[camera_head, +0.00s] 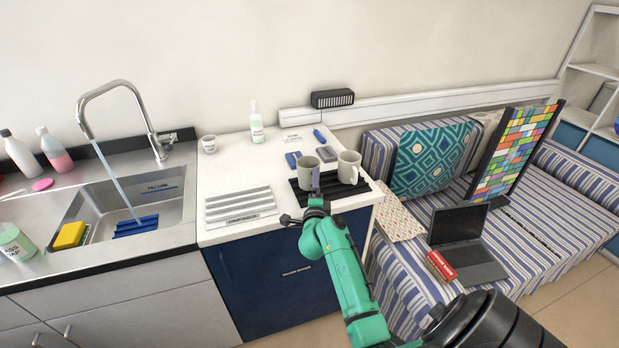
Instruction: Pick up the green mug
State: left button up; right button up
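Two mugs stand upright on a black ribbed mat (355,188) at the right end of the white counter. The left mug (304,175) looks grey with a faint green tint, and the right mug (349,168) looks paler and cream; neither is plainly green. My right gripper (316,184), on the green arm from the lower right, is at the front of the left mug and overlaps it in the picture. Its fingers are seen nearly in line, so I cannot tell their opening or whether they touch the mug. My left gripper is not in view.
A white ribbed rack (240,207) lies left of the mat. A small cup (209,144), a bottle (256,122) and blue items (293,160) stand behind. The sink (96,205) with running water is left; a striped sofa with a laptop (462,230) is right.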

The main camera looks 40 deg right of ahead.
jog(key=shift+s+r, duration=0.1)
jog(key=shift+s, duration=0.05)
jog(key=c, duration=0.8)
grip_shut()
